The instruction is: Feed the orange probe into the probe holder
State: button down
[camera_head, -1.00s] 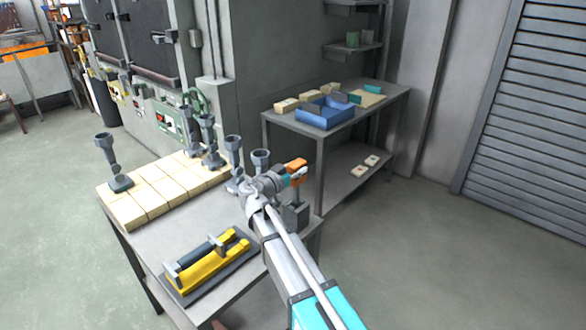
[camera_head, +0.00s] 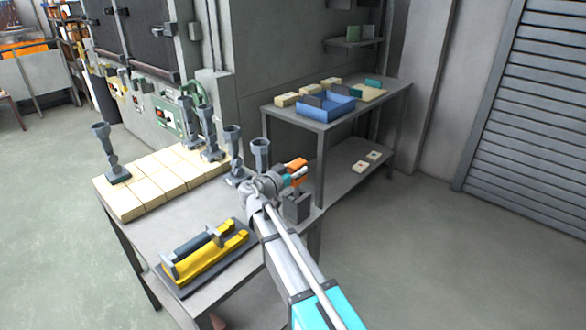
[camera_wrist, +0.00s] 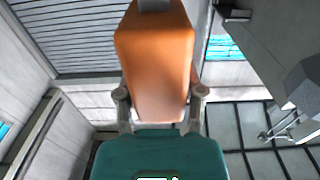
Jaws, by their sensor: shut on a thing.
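The orange probe (camera_head: 296,164) is held at the end of my arm, above the right corner of the near table. In the wrist view, the orange probe (camera_wrist: 155,62) is a broad block standing between the two fingers. My gripper (camera_wrist: 161,97) is shut on it, with a finger on each side; it also shows in the head view (camera_head: 298,174). A dark grey block on the table corner, which looks like the probe holder (camera_head: 297,207), is just below the probe. My arm partly hides it. The probe looks apart from the block, but I cannot tell the exact gap.
Grey funnel-topped stands (camera_head: 105,150) rise along pale blocks (camera_head: 155,185) on the near table (camera_head: 185,225). A yellow piece with a grey bar (camera_head: 210,262) lies near the front. A back table holds a blue tray (camera_head: 325,108). The floor at right is clear.

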jog(key=shift+f+b, duration=1.35)
jog(key=shift+f, duration=0.25)
jog(key=shift+c, duration=0.6)
grip_release()
jog(key=v, duration=1.2)
